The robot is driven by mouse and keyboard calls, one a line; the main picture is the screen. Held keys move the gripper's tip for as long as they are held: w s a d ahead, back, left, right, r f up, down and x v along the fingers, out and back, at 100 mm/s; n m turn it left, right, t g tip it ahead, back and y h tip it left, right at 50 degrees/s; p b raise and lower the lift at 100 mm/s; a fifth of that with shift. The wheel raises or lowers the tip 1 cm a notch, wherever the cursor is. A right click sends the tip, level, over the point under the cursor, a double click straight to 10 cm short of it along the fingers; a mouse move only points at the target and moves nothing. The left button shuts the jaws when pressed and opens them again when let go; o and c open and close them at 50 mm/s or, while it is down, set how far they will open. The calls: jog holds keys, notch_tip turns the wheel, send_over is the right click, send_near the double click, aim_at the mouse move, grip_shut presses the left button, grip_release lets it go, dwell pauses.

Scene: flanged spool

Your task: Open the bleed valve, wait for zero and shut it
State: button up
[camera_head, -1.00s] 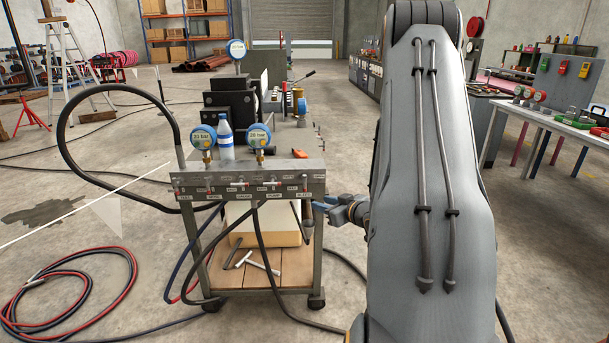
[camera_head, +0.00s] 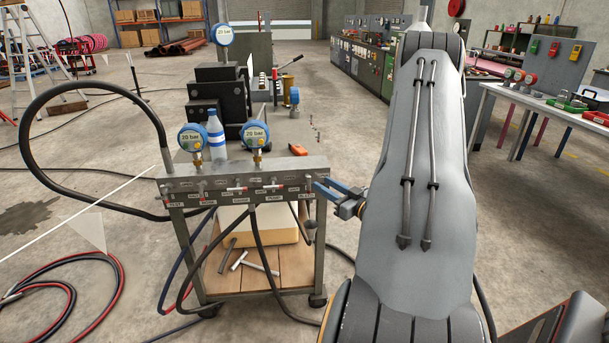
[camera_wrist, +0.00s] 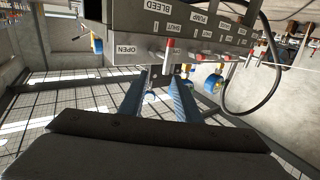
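The valve manifold (camera_head: 240,172) is a grey bar across the cart top. The wrist view shows its BLEED label (camera_wrist: 158,6) upside down. A red-tipped lever (camera_wrist: 169,44) stands close to the SHUT label (camera_wrist: 171,28), with the OPEN label (camera_wrist: 126,49) to its left. I take this for the bleed lever. My gripper (camera_wrist: 160,82) has its blue fingers apart, with the lever in line with the gap; I cannot tell whether it is between the tips. In the head view my gripper (camera_head: 324,190) is at the manifold's right end. Two gauges (camera_head: 192,138) (camera_head: 255,134) read 20 bar.
A bottle (camera_head: 216,136) and an orange item (camera_head: 298,149) are on the cart. Black hoses (camera_head: 258,240) hang in front of it. Red and black hoses (camera_head: 62,300) lie on the floor at left. A bench (camera_head: 540,98) stands at right.

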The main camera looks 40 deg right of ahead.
aim_at(310, 178)
jog(key=w, duration=0.3)
jog(key=w+a+p, duration=0.1)
jog(key=w, duration=0.1)
jog(key=shift+w+a, duration=0.2)
jog(key=shift+w, duration=0.2)
jog(key=shift+w+p, duration=0.3)
jog(key=shift+w, duration=0.45)
jog(key=shift+c, duration=0.3)
